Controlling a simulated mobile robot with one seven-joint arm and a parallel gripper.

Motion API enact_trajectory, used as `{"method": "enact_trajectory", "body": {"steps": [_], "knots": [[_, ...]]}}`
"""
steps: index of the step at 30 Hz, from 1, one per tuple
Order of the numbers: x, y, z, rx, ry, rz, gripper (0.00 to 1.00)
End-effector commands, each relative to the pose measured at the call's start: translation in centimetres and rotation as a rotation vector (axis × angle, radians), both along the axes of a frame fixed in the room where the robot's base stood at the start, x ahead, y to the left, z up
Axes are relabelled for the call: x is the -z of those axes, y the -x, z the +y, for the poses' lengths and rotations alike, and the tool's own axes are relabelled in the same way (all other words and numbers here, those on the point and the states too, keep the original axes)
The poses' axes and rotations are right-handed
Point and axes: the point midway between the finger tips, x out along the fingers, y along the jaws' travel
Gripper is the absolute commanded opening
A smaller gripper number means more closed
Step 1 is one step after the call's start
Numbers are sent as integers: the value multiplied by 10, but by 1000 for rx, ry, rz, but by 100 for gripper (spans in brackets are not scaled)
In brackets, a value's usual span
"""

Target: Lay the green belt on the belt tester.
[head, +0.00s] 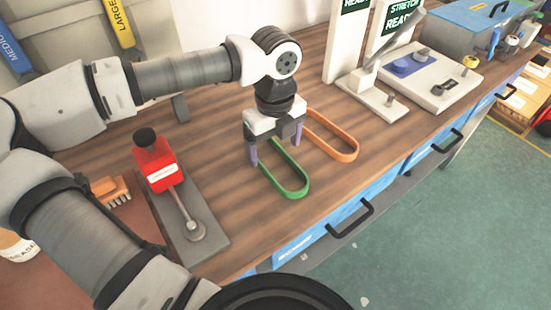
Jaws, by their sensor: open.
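The green belt (292,191) is a long closed loop lying on the wooden bench, with its rounded end toward the front edge. My gripper (275,152) is above the belt's far part, pointing down with its fingers apart on either side. My gripper hides the belt's far end. I cannot tell whether the fingers touch it. At the back right, a grey-white stand with small posts (366,97) and a "STRETCH READY" screen (399,22) look like the belt tester. A flat base with a blue pad (403,66) and posts is beside it.
An orange belt (338,142) lies just right of the green one. A blue box (478,32) is at the far right. Drawer handles (350,217) stick out in front.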

Motion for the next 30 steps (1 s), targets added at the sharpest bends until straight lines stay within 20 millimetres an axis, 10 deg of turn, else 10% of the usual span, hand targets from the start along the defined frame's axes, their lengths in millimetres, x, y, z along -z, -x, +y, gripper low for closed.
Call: {"method": "enact_trajectory", "body": {"steps": [15, 26, 30], "knots": [[33, 3, -1, 0, 0, 0, 84], [33, 2, -1, 0, 0, 0, 37], [33, 2, -1, 0, 0, 0, 36]]}}
